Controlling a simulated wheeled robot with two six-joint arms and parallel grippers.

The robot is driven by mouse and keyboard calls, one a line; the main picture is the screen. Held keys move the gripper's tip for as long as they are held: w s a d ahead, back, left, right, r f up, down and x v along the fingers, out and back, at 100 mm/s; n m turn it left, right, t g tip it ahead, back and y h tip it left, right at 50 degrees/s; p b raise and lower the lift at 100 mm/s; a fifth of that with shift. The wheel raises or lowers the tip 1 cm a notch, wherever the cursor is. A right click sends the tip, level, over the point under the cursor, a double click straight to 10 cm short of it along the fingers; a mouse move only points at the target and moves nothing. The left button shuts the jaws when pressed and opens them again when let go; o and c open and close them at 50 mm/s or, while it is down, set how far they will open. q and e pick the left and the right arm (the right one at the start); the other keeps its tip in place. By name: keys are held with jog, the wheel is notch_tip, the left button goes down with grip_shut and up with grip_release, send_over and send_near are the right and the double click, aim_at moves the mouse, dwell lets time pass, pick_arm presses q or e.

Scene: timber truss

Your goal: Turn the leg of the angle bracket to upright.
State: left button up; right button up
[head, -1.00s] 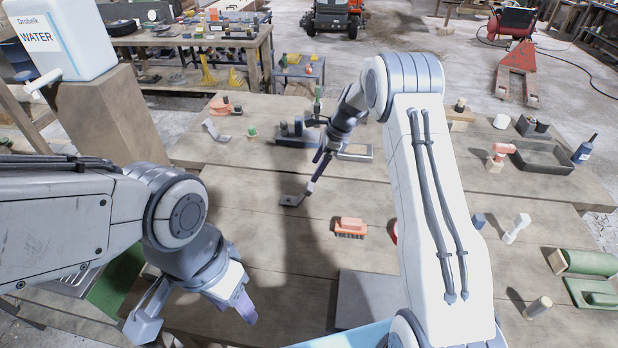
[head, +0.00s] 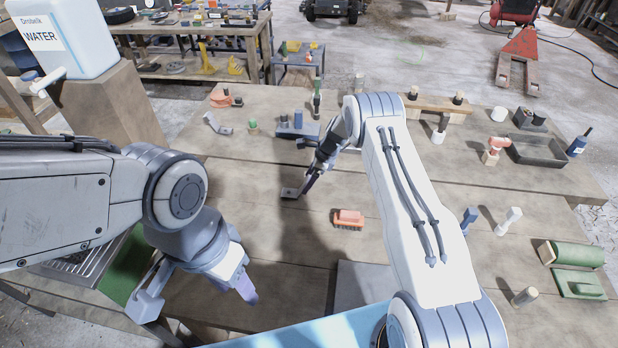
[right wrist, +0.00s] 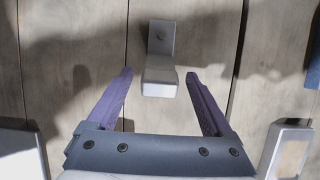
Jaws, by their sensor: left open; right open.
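The angle bracket (right wrist: 161,40) is a small grey metal piece on the planks. In the head view the bracket (head: 289,193) lies mid-table, partly behind my right gripper. My right gripper (head: 308,182) is open and points down at it. In the right wrist view, the bracket's near end appears between the purple fingertips (right wrist: 160,74), with gaps on both sides. I cannot tell its depth relative to them. My left gripper (head: 198,297) is open and empty at front left.
The planks left of the bracket are clear.

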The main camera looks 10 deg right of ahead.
grip_shut()
